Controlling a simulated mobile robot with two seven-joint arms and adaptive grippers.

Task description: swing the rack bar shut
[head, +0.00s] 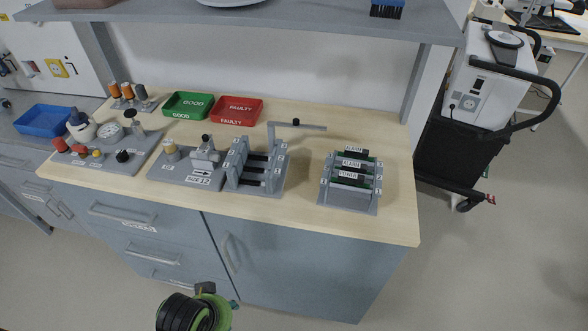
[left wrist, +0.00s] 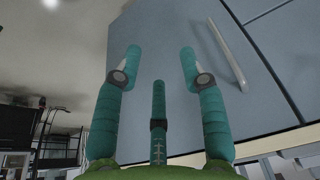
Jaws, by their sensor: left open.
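The rack bar (head: 310,127) is a thin grey bar with a black knob, on a post at the back of the left slotted rack (head: 260,167). It sticks out to the right over the bare tabletop, away from the rack's slots. My left gripper (left wrist: 160,65) is open and empty in the left wrist view, its teal fingers spread before a blue-grey cabinet front. In the head view, a black and green part of my arm shows at the bottom, low in front of the cabinet and well away from the bar. My right gripper is not in view.
A second rack (head: 348,185) with labelled modules stands to the right. A green tray (head: 188,105) and a red tray (head: 237,110) lie behind. A shelf (head: 290,24) overhangs the table's back. The tabletop between the racks is clear. A cabinet handle (left wrist: 228,53) is near my left gripper.

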